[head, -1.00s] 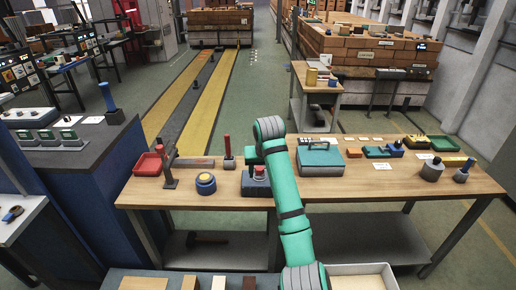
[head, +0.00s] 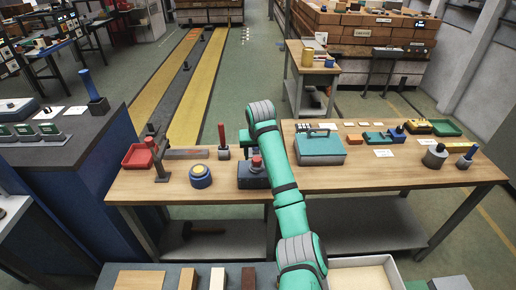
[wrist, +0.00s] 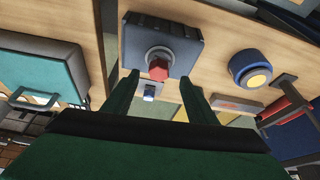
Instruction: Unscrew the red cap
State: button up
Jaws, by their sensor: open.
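The red cap (head: 256,161) sits on a short grey neck on top of a dark grey box (head: 252,180) on the wooden workbench, just left of my forearm. In the wrist view the red cap (wrist: 158,71) shows as faceted, in the middle between my finger tips, with the box (wrist: 172,32) beyond it. My gripper (wrist: 159,82) is open, one green finger on each side of the cap in the picture, with nothing held. I cannot tell whether the fingers touch the cap. In the head view my forearm hides part of the gripper and box.
A blue round piece with a yellow top (head: 200,177), a red-handled tool (head: 222,142), a dark stand (head: 158,160) and a red tray (head: 138,156) are left of the box. A teal case (head: 320,149) is to the right. Bare wood lies along the front edge.

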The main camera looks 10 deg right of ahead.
aim_at(257, 159)
jog(key=shift+x, duration=2.1)
jog(key=shift+d, duration=0.1)
jog(key=c, duration=1.3)
jog(key=shift+o, duration=0.2)
jog(key=n+y, duration=0.1)
jog(key=n, duration=0.1)
jog(key=shift+d+n, duration=0.15)
jog(key=shift+n, duration=0.15)
jog(key=n+y, duration=0.1)
jog(key=n, duration=0.3)
jog(key=shift+w+d+g, duration=0.1)
jog(key=shift+g, duration=0.2)
